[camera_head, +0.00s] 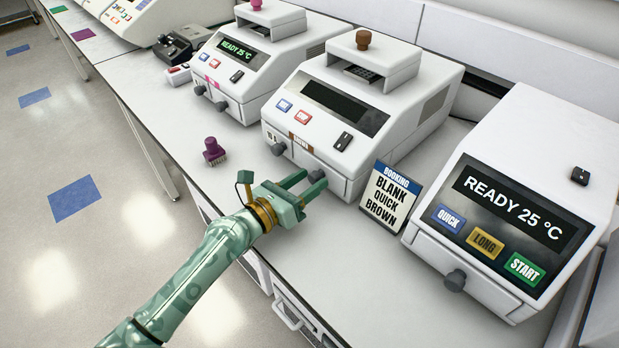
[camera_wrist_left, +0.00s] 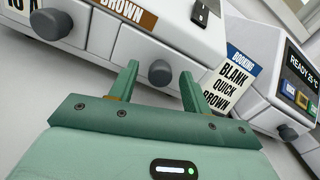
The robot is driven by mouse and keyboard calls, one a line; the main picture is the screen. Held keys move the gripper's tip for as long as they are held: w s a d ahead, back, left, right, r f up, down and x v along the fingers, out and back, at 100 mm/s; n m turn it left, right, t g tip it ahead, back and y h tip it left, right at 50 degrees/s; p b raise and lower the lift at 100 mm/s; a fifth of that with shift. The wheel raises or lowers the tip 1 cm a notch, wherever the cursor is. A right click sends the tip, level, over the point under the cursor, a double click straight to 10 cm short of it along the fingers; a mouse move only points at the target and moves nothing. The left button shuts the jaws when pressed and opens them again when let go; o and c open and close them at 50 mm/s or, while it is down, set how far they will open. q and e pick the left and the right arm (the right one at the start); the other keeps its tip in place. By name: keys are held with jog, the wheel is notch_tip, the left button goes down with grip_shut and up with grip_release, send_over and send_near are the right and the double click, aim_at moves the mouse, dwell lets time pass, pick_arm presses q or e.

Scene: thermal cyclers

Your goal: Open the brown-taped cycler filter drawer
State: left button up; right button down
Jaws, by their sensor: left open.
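The brown-taped cycler (camera_head: 345,115) is the white machine in the middle of the bench, with a dark blank display. Its brown tape (camera_head: 301,143) also shows at the top of the left wrist view (camera_wrist_left: 134,13). Two grey knobs sit low on its front: a left knob (camera_head: 278,149) and a right knob (camera_wrist_left: 160,72) on the panel below the tape. That panel looks closed. My left gripper (camera_head: 308,182) is open and points at the right knob. In the left wrist view the knob appears between the fingertips; I cannot tell whether they touch it. My right gripper is out of view.
A booking card (camera_head: 390,196) reading "BLANK QUICK BROWN" stands right of the gripper. A cycler reading READY 25 °C (camera_head: 520,190) stands further right. A pink-taped cycler (camera_head: 262,60) is at left.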

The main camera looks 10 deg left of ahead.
pick_arm(q)
jog(key=shift+w+d, duration=0.3)
jog(key=shift+w, duration=0.1)
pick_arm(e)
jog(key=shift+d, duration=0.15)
